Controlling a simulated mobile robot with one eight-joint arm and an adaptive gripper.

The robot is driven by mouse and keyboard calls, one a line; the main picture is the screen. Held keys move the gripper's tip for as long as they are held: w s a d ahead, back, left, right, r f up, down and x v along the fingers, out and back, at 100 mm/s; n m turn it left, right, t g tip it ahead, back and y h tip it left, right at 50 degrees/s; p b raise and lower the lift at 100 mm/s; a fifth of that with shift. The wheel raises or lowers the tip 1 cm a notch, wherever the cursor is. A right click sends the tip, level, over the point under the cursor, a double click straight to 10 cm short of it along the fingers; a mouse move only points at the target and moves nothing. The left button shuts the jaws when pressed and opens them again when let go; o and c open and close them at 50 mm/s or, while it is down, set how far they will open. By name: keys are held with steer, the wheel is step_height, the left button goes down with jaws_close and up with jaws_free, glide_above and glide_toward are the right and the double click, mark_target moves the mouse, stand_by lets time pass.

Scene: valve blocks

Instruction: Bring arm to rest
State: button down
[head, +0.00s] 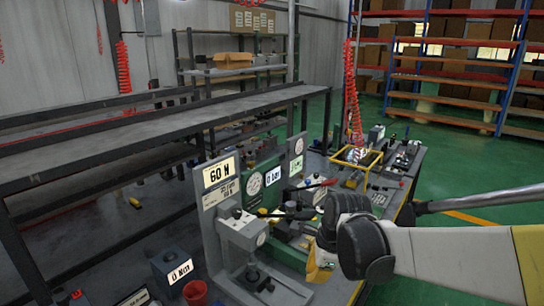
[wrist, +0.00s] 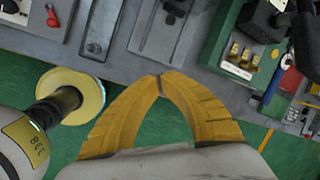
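My gripper (wrist: 160,84) shows in the wrist view as two yellow ribbed fingers that arch together and meet at their tips. Only floor shows between them, so it is shut and empty. In the head view my gripper (head: 318,268) is a small yellow shape, partly hidden behind my dark wrist joint. My arm reaches in from the right edge and bends there. The gripper hangs by the front edge of the workbench (head: 338,288), beside the valve test stands. I cannot tell its exact height above the bench.
A grey test stand (head: 232,225) marked 60 N and a green gauge panel (head: 262,180) stand close left of the gripper. A red cup (head: 195,292) and a blue-grey box (head: 172,268) are further left. Green floor (head: 470,170) is open to the right, before the shelves (head: 450,75).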

steer(key=s+d+r+n+t+h, duration=0.1)
steer(key=s+d+r+n+t, duration=0.1)
steer(key=s+n, duration=0.7)
steer(key=s+d+r+n+t, duration=0.2)
steer(key=s+d+r+n, duration=0.2)
steer(key=s+d+n, duration=0.2)
steer(key=s+n, duration=0.2)
steer(key=n, duration=0.2)
steer(key=shift+s+d+r+h, duration=0.25)
steer(key=shift+s+r+h, duration=0.15)
